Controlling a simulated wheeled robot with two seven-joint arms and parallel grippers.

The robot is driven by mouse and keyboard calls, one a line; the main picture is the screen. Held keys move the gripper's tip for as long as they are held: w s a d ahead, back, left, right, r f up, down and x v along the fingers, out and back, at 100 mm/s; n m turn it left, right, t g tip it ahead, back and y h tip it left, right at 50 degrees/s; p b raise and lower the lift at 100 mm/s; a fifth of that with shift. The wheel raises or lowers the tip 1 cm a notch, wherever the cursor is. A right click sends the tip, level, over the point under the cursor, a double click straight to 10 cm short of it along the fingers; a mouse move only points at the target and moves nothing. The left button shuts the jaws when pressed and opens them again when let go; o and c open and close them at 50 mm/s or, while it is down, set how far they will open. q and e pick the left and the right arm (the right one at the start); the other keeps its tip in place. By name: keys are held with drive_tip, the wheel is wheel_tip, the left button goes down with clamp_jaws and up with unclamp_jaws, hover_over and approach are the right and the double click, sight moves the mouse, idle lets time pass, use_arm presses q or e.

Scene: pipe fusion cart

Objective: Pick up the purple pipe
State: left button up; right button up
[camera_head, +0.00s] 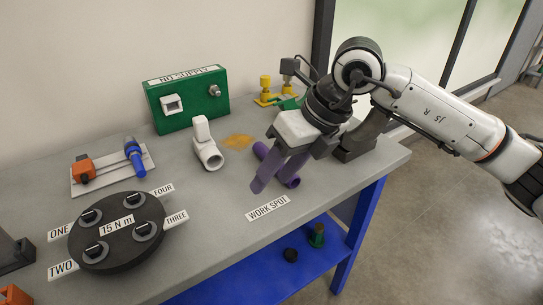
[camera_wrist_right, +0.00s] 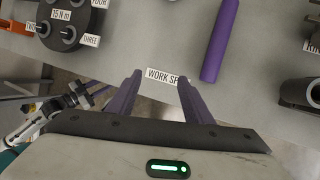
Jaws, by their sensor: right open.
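The purple pipe (camera_head: 292,181) lies on the grey bench, partly hidden behind my right gripper in the head view. In the right wrist view the purple pipe (camera_wrist_right: 217,42) shows as a long cylinder beyond the fingertips and to the right. My right gripper (camera_head: 270,182) is open above the bench near the pipe. In the right wrist view its two purple fingers (camera_wrist_right: 158,80) are apart with nothing between them, framing the WORK SPOT label (camera_wrist_right: 163,77). What seems to be my left arm shows at the left of that view; its jaws are unclear.
A black round 15 N m stand (camera_head: 100,258) is at the bench's front left. A white pipe fitting (camera_head: 207,153), a green NO SUPPLY box (camera_head: 190,108) and a plate with orange and blue parts (camera_head: 95,184) stand farther back. Bare bench lies left of the WORK SPOT label.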

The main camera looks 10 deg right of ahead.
sight(298, 178)
drive_tip(key=w+d+h, duration=0.1)
drive_tip(key=d, duration=0.1)
drive_tip(key=w+d+t+h, duration=0.1)
drive_tip(key=w+d, duration=0.1)
drive_tip(key=w+d+m+h, duration=0.1)
drive_tip(key=w+d, duration=0.1)
drive_tip(key=shift+w+d+f+t, duration=0.2)
drive_tip(key=shift+d+f+t, duration=0.05)
drive_tip(key=shift+f+t, duration=0.1)
drive_tip(key=shift+a+p+x, duration=0.15)
drive_tip(key=shift+p+x, duration=0.1)
drive_tip(key=shift+x, duration=1.25)
drive_tip(key=shift+a+p+x, duration=0.2)
drive_tip(key=shift+p+x, duration=0.05)
drive_tip(key=shift+x, duration=1.3)
drive_tip(key=shift+s, duration=0.15)
clamp_jaws()
